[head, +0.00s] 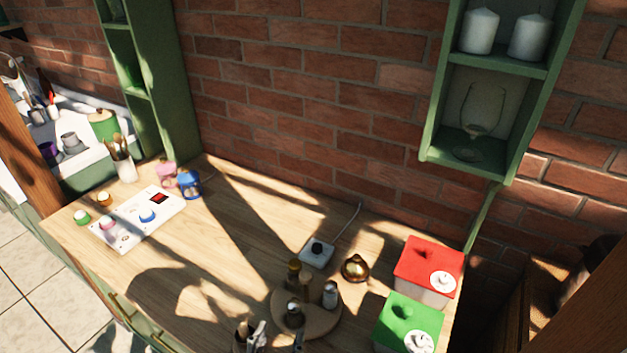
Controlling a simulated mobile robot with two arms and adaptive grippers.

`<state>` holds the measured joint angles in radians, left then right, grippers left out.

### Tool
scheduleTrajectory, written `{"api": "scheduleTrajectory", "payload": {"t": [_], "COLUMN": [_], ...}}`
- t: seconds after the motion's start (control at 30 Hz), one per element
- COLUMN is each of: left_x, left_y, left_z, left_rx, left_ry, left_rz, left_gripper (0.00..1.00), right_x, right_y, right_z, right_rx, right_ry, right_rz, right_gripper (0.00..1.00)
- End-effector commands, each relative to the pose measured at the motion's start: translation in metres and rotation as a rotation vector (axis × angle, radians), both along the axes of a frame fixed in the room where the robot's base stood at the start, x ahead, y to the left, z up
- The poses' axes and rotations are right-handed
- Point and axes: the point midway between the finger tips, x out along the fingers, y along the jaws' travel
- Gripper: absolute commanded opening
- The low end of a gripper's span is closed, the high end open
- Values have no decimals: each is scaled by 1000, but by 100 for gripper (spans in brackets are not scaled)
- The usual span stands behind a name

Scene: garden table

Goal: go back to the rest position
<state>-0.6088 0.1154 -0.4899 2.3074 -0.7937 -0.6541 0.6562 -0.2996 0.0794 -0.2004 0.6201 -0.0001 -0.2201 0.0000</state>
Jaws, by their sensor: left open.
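My left gripper (274,338) shows only at the bottom edge of the head view, in front of the round wooden tray (279,309). Its fingertips are apart, with nothing visible between them; the rest of it is cut off by the frame. My right gripper is not in view. The wooden tabletop (235,242) lies beneath and beyond the left gripper.
The tray holds small bottles and shakers. A brass bell-like object (355,267), a small white switch box (317,252), a red-lidded box (428,268) and a green-lidded box (408,322) stand nearby. A white button panel (137,219) lies left. The table's middle is clear.

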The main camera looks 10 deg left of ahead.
Motion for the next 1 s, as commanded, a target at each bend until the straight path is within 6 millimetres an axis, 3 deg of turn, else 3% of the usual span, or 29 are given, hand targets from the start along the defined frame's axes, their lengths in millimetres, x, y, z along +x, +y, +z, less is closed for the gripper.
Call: {"api": "scheduleTrajectory", "payload": {"t": [0.13,0.27,0.4,0.5,0.83,1.0], "left_x": [0,-5,-24,-44,-108,-99], "left_y": [9,36,71,87,101,98], "left_z": [-4,-21,-47,-61,-76,-127], "left_rx": [10,45,89,108,128,131], "left_ry": [28,144,350,499,856,883], "left_rz": [19,72,110,97,-85,-93], "left_gripper": [53,53,53,53,53,53], "right_x": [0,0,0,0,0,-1], "right_y": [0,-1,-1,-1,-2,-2], "right_z": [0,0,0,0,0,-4], "right_rx": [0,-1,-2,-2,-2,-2], "right_ry": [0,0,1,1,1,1], "right_rz": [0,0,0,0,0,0], "right_gripper": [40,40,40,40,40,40]}}
